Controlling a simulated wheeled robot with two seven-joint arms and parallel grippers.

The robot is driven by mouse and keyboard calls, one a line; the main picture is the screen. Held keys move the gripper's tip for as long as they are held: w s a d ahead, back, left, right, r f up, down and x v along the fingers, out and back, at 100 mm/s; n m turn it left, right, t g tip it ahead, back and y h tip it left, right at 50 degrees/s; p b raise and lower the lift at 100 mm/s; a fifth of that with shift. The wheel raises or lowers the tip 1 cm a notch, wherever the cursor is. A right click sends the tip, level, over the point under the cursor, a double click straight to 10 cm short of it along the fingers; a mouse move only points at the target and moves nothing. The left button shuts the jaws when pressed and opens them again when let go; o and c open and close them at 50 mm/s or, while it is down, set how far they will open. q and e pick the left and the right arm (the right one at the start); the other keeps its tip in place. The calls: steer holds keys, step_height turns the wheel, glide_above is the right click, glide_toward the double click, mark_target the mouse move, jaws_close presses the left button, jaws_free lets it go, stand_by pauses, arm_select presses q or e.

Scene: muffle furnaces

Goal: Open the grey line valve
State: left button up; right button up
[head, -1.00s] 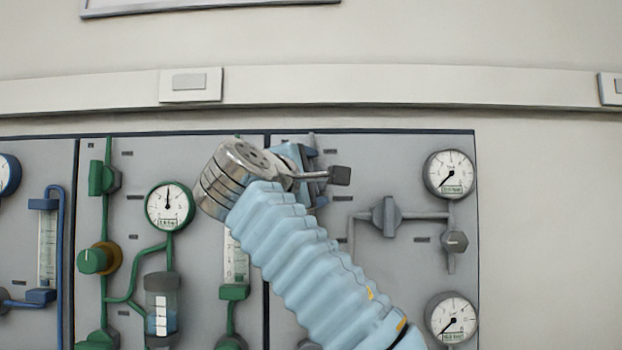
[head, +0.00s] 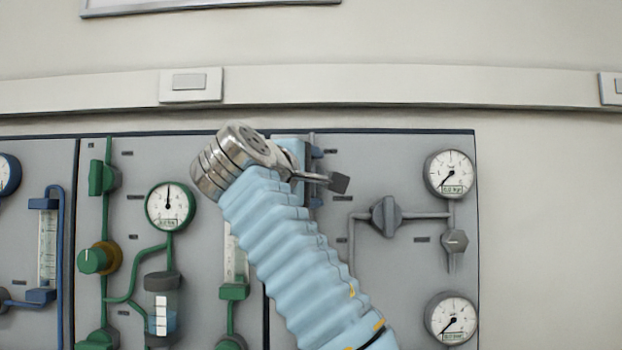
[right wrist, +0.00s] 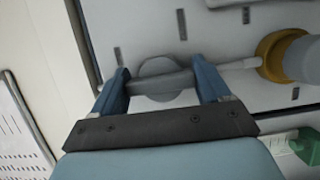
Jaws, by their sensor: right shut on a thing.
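In the right wrist view, the grey valve (right wrist: 160,67) has a round body with a bar handle across it. My right gripper (right wrist: 163,84) has its two blue fingers on either end of this bar and is shut on it. In the head view, my right arm comes up from the bottom, and its wrist and gripper (head: 312,172) are at the upper left of the grey-piped panel (head: 400,275). They hide the valve there; only a bit of grey pipe (head: 312,142) shows above. My left gripper is not in view.
To the right on the panel are another grey valve (head: 386,216), a grey knob (head: 455,241) and a gauge (head: 448,174). The green-piped panel, with a gauge (head: 170,206) and green knob (head: 94,260), is close on the left. A wall rail (head: 400,86) runs above.

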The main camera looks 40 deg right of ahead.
steer(key=o, duration=1)
steer(key=shift+d, duration=0.1)
steer(key=v, duration=1.4)
